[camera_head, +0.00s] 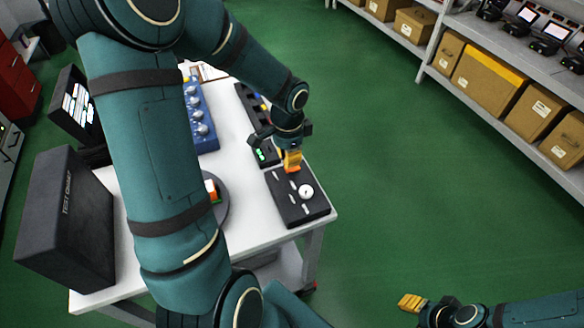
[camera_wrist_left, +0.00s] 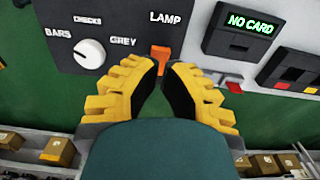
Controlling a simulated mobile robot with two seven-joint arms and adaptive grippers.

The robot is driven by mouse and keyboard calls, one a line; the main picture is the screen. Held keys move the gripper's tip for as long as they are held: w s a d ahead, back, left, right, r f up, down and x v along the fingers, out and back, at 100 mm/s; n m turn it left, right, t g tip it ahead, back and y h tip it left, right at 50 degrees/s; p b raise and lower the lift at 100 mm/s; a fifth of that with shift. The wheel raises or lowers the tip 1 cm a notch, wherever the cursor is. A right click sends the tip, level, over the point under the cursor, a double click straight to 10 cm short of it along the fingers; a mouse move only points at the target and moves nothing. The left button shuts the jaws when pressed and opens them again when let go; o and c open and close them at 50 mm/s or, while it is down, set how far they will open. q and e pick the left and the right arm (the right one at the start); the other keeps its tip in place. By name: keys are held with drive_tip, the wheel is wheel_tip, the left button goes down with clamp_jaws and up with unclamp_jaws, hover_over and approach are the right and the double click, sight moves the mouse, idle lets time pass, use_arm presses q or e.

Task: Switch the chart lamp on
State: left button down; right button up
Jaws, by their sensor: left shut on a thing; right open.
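The dark control panel (camera_head: 287,212) lies at the table's front right corner. In the left wrist view the panel (camera_wrist_left: 118,58) has a white knob (camera_wrist_left: 90,53) among the words BARS, CHECKS and GREY, and an orange switch (camera_wrist_left: 158,53) under the word LAMP. My left gripper (camera_head: 292,163) is at the panel, its yellow fingertips (camera_wrist_left: 160,72) shut on the orange switch from both sides. I cannot tell the switch's position. A black box (camera_head: 66,222) lettered TEST CHART stands at the table's left; its lit side, if any, is hidden. My right gripper (camera_head: 411,302) is open and empty over the floor.
A card unit (camera_wrist_left: 252,27) reading NO CARD sits beside the panel. A blue box with knobs (camera_head: 201,120) stands further back on the white table (camera_head: 282,240). A monitor (camera_head: 78,105) is at the left. Shelves with cardboard boxes (camera_head: 490,78) line the right; the green floor between is clear.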

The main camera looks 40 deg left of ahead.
use_arm(q)
drive_tip(key=shift+f+b, duration=1.4)
drive_tip(key=shift+f, duration=0.4)
idle(1.0)
drive_tip(key=shift+r+p, duration=3.05)
drive_tip(key=shift+r, duration=0.55)
